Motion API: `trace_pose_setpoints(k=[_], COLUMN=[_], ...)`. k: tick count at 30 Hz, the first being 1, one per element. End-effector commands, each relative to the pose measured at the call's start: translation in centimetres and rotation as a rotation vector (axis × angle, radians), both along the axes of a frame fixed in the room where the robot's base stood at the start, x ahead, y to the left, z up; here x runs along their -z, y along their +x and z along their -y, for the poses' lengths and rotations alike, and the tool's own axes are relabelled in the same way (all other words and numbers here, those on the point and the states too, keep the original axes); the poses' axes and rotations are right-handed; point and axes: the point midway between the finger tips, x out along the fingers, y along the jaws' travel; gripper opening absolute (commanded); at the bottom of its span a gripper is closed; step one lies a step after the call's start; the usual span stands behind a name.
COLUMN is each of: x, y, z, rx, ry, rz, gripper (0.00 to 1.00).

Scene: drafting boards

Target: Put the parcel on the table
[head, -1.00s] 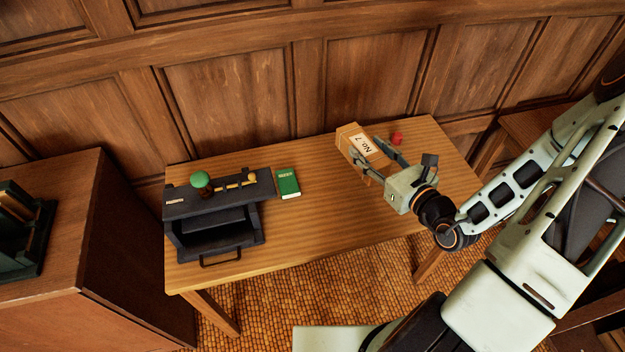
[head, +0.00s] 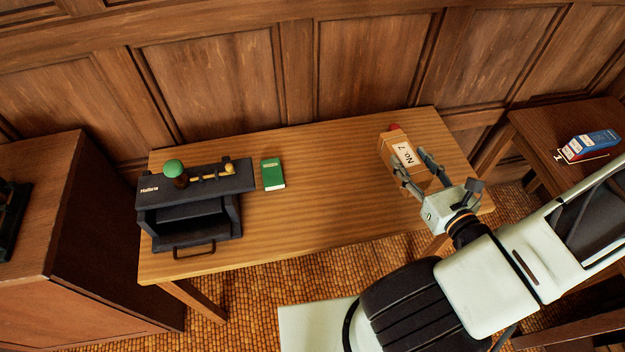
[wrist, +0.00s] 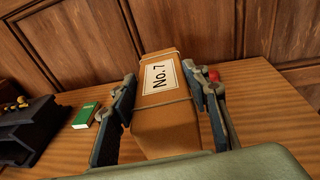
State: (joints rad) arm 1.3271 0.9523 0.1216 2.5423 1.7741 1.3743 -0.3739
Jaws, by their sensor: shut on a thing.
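The parcel (head: 396,149) is a brown box tied with string, with a white label reading "No. 7". My gripper (head: 418,172) is shut on it, one finger on each side. In the wrist view the parcel (wrist: 168,123) stands between the two fingers (wrist: 165,105). It is at the right end of the wooden table (head: 310,190), over the tabletop. Its underside is hidden, so I cannot tell whether it touches the table.
A black case with a drawer (head: 195,213) stands on the table's left, with a green knob (head: 173,168) on top. A green book (head: 272,174) lies beside it. A red object (wrist: 213,75) is just behind the parcel. The table's middle is clear. A side table (head: 545,125) at right holds a blue-and-red box (head: 588,146).

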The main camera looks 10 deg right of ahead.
Motion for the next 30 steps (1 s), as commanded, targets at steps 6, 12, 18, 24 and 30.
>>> trace_pose_setpoints(k=[6, 12, 18, 24, 30], x=[0.8, 0.8, 1.5, 2.5, 3.3], y=[-3.7, -4.4, -3.8, -2.5, -1.2], z=[2.5, 2.8, 3.3, 4.4, 5.4], rx=[0.082, 0.095, 0.094, 0.093, 0.093], ry=[0.008, 0.009, 0.005, 0.001, 0.001], rz=[0.007, 0.008, 0.009, 0.010, 0.009], gripper=[0.04, 0.04, 0.04, 0.04, 0.04])
